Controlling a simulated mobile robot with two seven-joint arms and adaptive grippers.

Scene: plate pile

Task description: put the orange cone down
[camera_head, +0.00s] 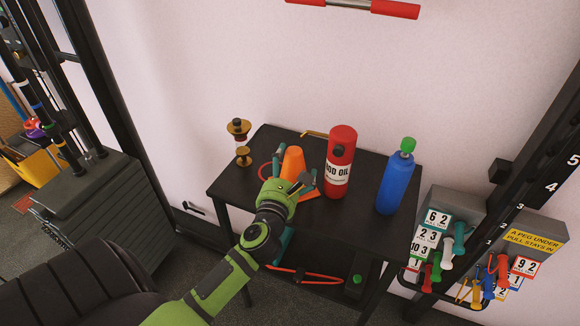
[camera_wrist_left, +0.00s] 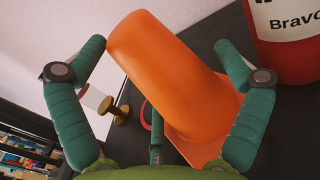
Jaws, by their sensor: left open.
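The orange cone (camera_head: 294,161) stands upright on the black table (camera_head: 350,231), its square base on the tabletop. My left gripper (camera_head: 291,173) is at the cone, low over the table. In the left wrist view the cone (camera_wrist_left: 172,75) rises between the spread green fingers of my left gripper (camera_wrist_left: 160,46). The fingers are open, with a visible gap between the left finger and the cone. Part of the base is hidden behind the gripper. My right gripper is not in view.
A red oil bottle (camera_head: 341,160) stands close right of the cone, with a blue bottle (camera_head: 396,181) farther right. A brass-coloured spool-shaped object (camera_head: 240,142) stands at the back left. A red ring (camera_head: 265,171) lies left of the cone. The table's front right is clear.

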